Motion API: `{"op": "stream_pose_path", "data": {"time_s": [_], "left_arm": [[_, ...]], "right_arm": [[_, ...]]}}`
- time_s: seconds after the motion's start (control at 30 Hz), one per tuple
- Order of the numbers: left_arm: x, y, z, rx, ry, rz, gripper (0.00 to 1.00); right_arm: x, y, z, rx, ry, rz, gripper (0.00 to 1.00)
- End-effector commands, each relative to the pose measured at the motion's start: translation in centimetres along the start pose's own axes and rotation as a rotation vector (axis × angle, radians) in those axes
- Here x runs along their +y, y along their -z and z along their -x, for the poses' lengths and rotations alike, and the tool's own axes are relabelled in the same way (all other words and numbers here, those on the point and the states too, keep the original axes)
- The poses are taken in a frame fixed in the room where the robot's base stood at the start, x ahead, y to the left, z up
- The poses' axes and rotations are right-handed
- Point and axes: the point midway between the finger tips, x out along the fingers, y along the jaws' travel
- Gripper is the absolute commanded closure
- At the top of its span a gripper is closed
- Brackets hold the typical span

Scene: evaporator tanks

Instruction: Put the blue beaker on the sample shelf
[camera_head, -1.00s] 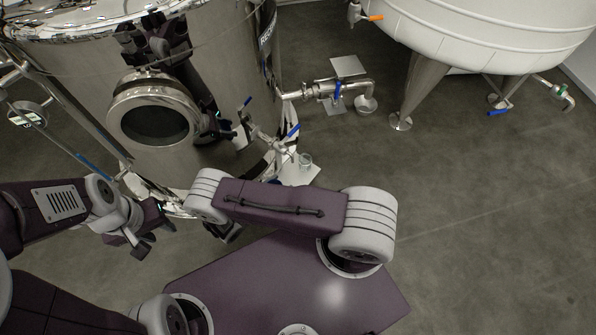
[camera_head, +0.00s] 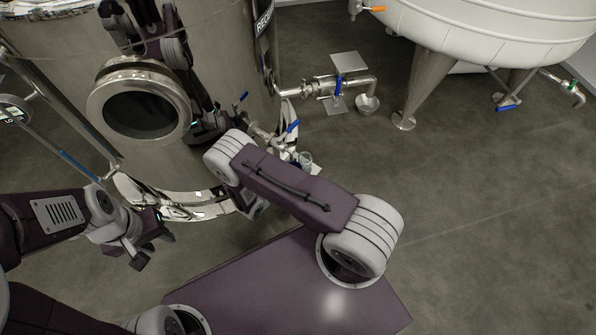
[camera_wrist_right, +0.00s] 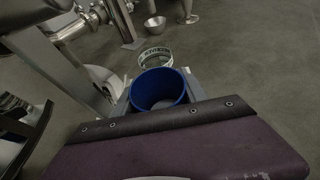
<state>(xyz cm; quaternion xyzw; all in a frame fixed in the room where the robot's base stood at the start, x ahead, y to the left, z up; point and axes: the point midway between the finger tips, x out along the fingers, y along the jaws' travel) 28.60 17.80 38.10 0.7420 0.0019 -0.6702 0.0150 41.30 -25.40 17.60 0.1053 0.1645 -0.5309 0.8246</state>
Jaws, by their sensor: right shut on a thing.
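The blue beaker (camera_wrist_right: 158,92) is in the right wrist view, its open rim facing the camera, and looks empty. My right gripper (camera_wrist_right: 160,84) is shut on it, with a grey finger on either side. I cannot make out the sample shelf for certain. My left gripper (camera_head: 152,250) looks open and empty at the left, above the floor.
The large steel tank (camera_head: 215,75) with a round hatch (camera_head: 138,105) stands close at the left. Blue-handled valves (camera_head: 292,127) and pipes stick out from it. A metal bowl (camera_head: 367,104) is below a pipe. A white tank (camera_head: 490,30) stands back right. The floor at right is clear.

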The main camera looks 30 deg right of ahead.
Motion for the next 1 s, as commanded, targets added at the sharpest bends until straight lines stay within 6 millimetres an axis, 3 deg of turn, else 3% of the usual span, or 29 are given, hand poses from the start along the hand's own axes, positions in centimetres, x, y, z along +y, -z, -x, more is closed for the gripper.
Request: {"op": "stream_pose_path", "data": {"time_s": [0.23,0.27,0.3,0.33,0.7,1.0], "left_arm": [[0.0,0.0,-0.1,0.001,0.000,0.000,0.64],[0.0,0.0,0.0,0.001,0.000,0.000,0.64],[0.0,0.0,0.0,0.001,0.000,0.000,0.64],[0.0,0.0,0.0,0.001,0.000,0.000,0.64],[0.0,0.1,0.6,0.001,0.000,0.000,0.64],[0.1,0.4,3.9,0.001,0.000,0.000,0.64]], "right_arm": [[0.0,0.2,-0.1,0.000,0.000,0.000,0.91],[0.0,0.1,-0.1,0.000,0.000,0.000,0.44],[0.0,0.1,0.0,0.000,0.000,0.000,0.33],[0.0,0.1,0.0,0.000,0.000,0.000,0.28],[0.0,-0.5,0.3,0.000,-0.001,0.000,0.28],[0.1,-0.8,6.6,0.001,-0.006,0.001,0.28]]}}
